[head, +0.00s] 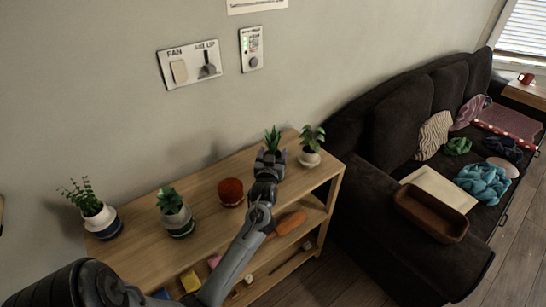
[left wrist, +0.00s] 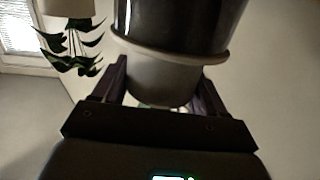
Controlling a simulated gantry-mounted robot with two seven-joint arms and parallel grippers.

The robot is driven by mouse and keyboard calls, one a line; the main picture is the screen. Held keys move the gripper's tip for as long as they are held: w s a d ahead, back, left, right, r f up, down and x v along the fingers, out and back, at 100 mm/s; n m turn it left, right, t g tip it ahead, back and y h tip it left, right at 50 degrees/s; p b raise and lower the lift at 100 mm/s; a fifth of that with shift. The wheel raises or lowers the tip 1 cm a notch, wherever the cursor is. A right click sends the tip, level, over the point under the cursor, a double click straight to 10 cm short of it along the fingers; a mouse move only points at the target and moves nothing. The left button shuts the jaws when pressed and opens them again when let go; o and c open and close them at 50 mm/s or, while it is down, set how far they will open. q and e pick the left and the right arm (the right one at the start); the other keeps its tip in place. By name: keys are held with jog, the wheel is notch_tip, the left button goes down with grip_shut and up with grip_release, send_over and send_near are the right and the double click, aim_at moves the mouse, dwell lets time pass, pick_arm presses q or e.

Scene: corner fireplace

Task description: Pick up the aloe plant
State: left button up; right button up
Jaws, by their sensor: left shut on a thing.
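The aloe plant (head: 272,138) has spiky green leaves that show just behind my left gripper (head: 270,157), over the right part of the wooden shelf unit in the head view. My left gripper hides its pot there. In the left wrist view the pot (left wrist: 178,72), dark with a pale grey part and rim, sits between the two fingers of my left gripper (left wrist: 163,88), which is shut on it. I cannot tell whether the pot touches the shelf top. My right gripper is not in view.
The wooden shelf unit (head: 230,165) also holds a leafy plant in a white pot (head: 310,155) close at right, a red-brown round pot (head: 230,191) and two more potted plants (head: 174,212) (head: 96,212) at left. A dark sofa (head: 375,195) stands at right. The wall is behind.

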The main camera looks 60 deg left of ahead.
aim_at(274, 144)
pick_arm(q)
jog(key=shift+r, duration=0.75)
jog(key=r, duration=0.1)
jog(key=r+p, duration=0.1)
jog(key=r, duration=0.1)
jog(key=shift+w+d+r+p, duration=0.1)
jog(key=shift+d+p, duration=0.15)
jog(key=shift+p, duration=0.05)
jog(key=w+d+r+m+t+h+p, duration=0.1)
jog(key=w+d+r+m+t+h, duration=0.15)
jog(key=d+r, duration=0.6)
jog(key=w+d+r+m+t+h+p, duration=0.15)
jog(key=w+d+r, duration=0.3)
jog(key=d, duration=0.75)
jog(key=s+d+f+m+t+h, duration=0.1)
jog(key=s+d+f+m+h, duration=0.3)
jog(key=d, duration=0.5)
jog(key=s+d+f+m+t+h, duration=0.1)
jog(key=s+d+f+m+h, duration=0.1)
jog(key=s+d+f+h, duration=0.5)
jog(key=shift+y, duration=0.8)
jog(key=d+f, duration=0.3)
jog(key=shift+s+d+f, duration=0.15)
jog(key=shift+s+f, duration=0.1)
jog(key=shift+s, duration=0.15)
